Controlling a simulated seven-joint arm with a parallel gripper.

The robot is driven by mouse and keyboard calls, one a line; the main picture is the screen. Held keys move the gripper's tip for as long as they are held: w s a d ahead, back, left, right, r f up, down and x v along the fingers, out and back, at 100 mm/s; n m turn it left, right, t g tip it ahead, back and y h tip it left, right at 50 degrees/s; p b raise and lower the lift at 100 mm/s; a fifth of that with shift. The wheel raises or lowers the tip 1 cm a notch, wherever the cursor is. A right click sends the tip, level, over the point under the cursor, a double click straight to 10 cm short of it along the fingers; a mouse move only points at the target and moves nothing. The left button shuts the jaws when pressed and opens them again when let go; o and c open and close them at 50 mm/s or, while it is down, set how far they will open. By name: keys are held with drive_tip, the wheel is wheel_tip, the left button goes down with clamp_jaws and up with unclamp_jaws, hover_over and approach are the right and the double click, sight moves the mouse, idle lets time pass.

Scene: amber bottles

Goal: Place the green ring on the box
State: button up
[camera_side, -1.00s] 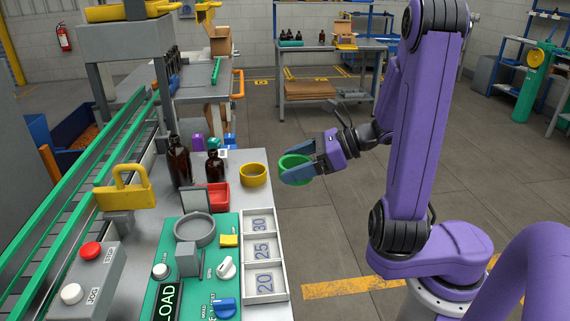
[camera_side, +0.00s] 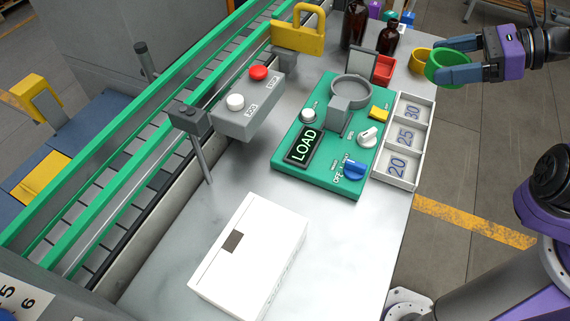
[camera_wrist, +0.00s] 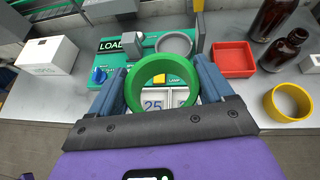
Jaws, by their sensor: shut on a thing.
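The green ring (camera_side: 446,68) is held between the two fingers of my gripper (camera_side: 455,60), which is shut on it. In the side view it is in the air near the table's right edge, beside the yellow ring. In the wrist view the green ring (camera_wrist: 162,82) sits between the fingertips, in front of the numbered tray. The white box (camera_side: 250,255) lies closed on the near part of the table, well away from my gripper. It also shows at the upper left of the wrist view (camera_wrist: 47,56).
The green LOAD panel (camera_side: 300,165) and numbered tray (camera_side: 402,140) lie between ring and box. A button box (camera_side: 248,108), red tray (camera_side: 384,68), dark bottles (camera_side: 388,40) and yellow ring (camera_side: 418,58) stand around. Table around the white box is clear.

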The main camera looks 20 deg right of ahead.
drive_tip(key=s+a+r+n+g+y, duration=0.15)
drive_tip(key=a+n+g, duration=0.25)
drive_tip(key=a, duration=0.7)
drive_tip(key=s+a+r+n+g, duration=0.2)
drive_tip(key=s+a+n+g, duration=0.3)
drive_tip(key=s+a, duration=0.4)
drive_tip(key=s+a+r+n+g, duration=0.3)
drive_tip(key=s+a+n+g, duration=0.25)
drive_tip(key=s+a, duration=0.35)
drive_tip(key=h, duration=0.1)
hover_over(251, 251)
drive_tip(key=shift+g, duration=0.25)
drive_tip(key=f, duration=0.9)
drive_tip(key=shift+s+d+f, duration=0.1)
drive_tip(key=shift+d+f, duration=0.15)
drive_tip(key=shift+f, duration=0.1)
drive_tip(key=shift+a+f, duration=0.3)
drive_tip(key=shift+f, duration=1.6)
drive_tip(key=shift+f, duration=0.2)
